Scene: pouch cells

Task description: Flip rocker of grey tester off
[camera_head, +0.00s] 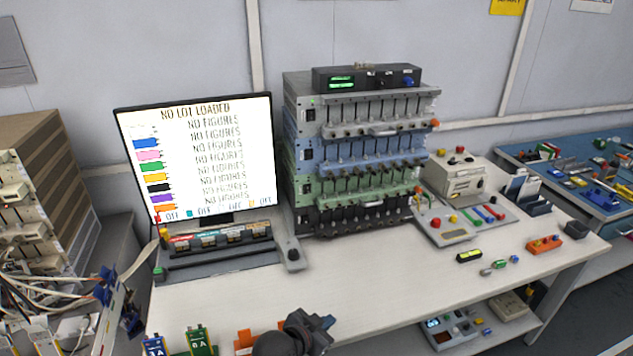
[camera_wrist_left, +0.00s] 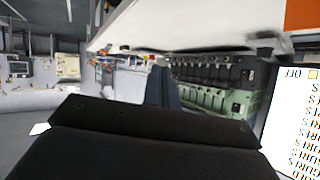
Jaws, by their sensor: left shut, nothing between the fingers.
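The grey tester (camera_head: 372,109) is the top unit of the stacked rack at the back of the bench. A small dark rocker (camera_head: 308,114) shows at the left end of its front, with a small green light above it. Its position is too small to read. My left gripper (camera_head: 324,323) is at the front edge of the bench, low and well in front of the rack. It is shut and empty, touching nothing that I can see. In the left wrist view its fingers (camera_wrist_left: 162,87) point toward the rack, which appears upside down. My right gripper is not in view.
Blue (camera_head: 365,148), green (camera_head: 365,182) and dark (camera_head: 365,216) units sit below the grey one. A monitor (camera_head: 200,150) stands left of the rack. A black box with a green display (camera_head: 366,78) is on top. The bench (camera_head: 370,275) is clear before the rack.

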